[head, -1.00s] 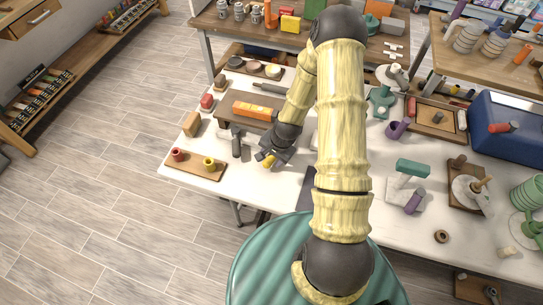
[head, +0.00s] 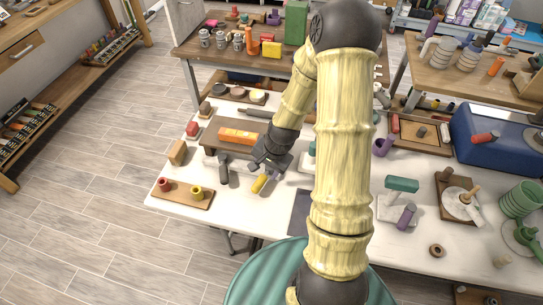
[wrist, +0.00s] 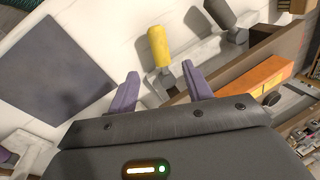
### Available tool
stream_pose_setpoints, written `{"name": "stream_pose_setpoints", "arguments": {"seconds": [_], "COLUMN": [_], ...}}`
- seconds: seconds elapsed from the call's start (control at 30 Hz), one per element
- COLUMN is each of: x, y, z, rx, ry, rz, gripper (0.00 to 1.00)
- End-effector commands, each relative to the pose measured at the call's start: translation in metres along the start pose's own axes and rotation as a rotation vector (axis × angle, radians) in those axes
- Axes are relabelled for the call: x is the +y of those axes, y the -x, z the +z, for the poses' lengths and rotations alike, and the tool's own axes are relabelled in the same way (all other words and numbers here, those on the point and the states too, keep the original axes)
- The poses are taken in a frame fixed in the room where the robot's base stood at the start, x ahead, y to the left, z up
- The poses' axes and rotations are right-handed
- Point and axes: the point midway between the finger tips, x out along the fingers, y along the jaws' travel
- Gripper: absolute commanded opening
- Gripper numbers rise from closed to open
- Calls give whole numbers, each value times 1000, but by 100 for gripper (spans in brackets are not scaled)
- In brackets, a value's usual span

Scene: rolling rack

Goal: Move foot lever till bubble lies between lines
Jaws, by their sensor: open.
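An orange spirit level (head: 237,136) lies on a brown board (head: 207,137) on the white bench; both also show in the wrist view, the level (wrist: 258,78) at right. Its bubble and lines are too small to make out. Two foot levers stick out at the board's near side: one with a dark grey handle (head: 223,170) and one with a yellow handle (head: 260,183). In the wrist view the yellow handle (wrist: 158,46) lies ahead of and between my fingertips, and the grey handle (wrist: 219,12) is farther right. My gripper (wrist: 162,82) is open and empty, apart from both handles.
A dark flat mat (wrist: 52,68) lies left of the yellow handle. A green-topped stand (head: 401,185) is at right. White bench top is clear around the yellow handle.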

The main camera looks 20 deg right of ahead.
Motion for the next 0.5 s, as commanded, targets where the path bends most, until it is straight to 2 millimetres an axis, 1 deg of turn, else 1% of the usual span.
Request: {"name": "stream_pose_setpoints", "arguments": {"seconds": [0.03,0.3,0.4,0.5], "x": [0,0,0,0], "y": [8,48,61,70], "z": [-1,0,-1,0], "rx": [3,4,3,2], "ry": [0,1,0,0], "rz": [-1,-1,-1,-1], "gripper": [50,50,50,50]}}
